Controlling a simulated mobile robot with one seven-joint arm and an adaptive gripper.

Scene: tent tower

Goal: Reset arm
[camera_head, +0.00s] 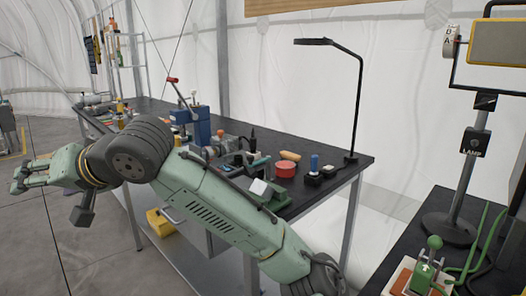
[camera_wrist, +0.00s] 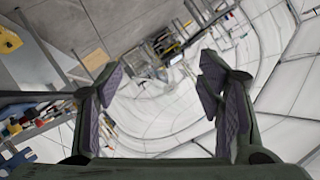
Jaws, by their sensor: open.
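My arm stretches across the head view from the lower middle to the left. My gripper (camera_head: 32,173) is at the left of that view, out past the front side of the long black workbench (camera_head: 327,165). In the wrist view my gripper (camera_wrist: 160,90) shows two fingers with purple ribbed pads, wide apart.
The workbench holds a black desk lamp (camera_head: 358,100), a red round container (camera_head: 285,169), a blue vise-like tool (camera_head: 198,125) and small items. A yellow bin (camera_head: 161,222) sits below. At the right stand a lamp post (camera_head: 472,150) and a green lever device (camera_head: 432,262). Floor at left is clear.

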